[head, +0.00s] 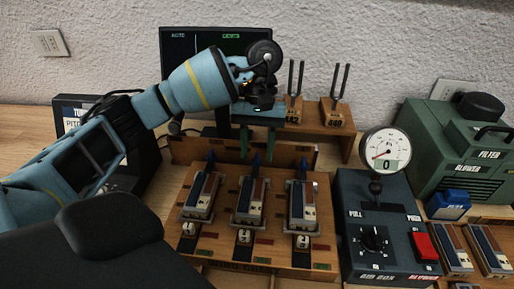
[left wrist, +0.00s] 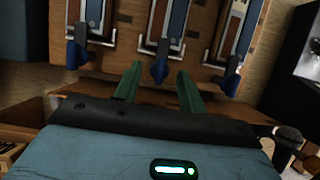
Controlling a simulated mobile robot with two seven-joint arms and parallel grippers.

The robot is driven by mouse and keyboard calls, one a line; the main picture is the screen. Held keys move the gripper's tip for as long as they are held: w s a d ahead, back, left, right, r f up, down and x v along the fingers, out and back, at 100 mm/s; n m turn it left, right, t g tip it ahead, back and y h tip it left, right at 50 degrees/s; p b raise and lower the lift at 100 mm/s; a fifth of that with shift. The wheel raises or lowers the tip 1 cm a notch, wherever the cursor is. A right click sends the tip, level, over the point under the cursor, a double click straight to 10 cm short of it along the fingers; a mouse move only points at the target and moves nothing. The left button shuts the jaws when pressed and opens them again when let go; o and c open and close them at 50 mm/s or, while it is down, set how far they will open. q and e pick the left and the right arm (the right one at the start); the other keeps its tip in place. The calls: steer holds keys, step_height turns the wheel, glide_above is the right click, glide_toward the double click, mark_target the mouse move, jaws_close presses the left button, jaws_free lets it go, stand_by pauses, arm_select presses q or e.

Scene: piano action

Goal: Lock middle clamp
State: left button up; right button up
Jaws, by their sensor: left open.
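Three reed blocks with blue clamp levers stand in a row on the wooden board. The middle clamp lever (head: 256,160) is at the back end of the middle reed block (head: 249,199). It also shows in the left wrist view (left wrist: 160,70). My left gripper (head: 257,143) is open and empty behind the board. In the left wrist view its green fingertips (left wrist: 158,74) appear either side of the middle lever; I cannot tell whether they touch it. My right gripper is not in view.
The left clamp lever (head: 211,158) and right clamp lever (head: 303,166) stand close by. Tuning forks on wooden blocks (head: 336,112) and a monitor (head: 178,48) are behind. The air box (head: 372,225) with its gauge (head: 385,150) is to the right.

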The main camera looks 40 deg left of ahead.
arm_select(q)
steer(key=p+v, duration=0.1)
steer(key=v, duration=0.6)
steer(key=shift+r, duration=0.25)
stand_by(0.4)
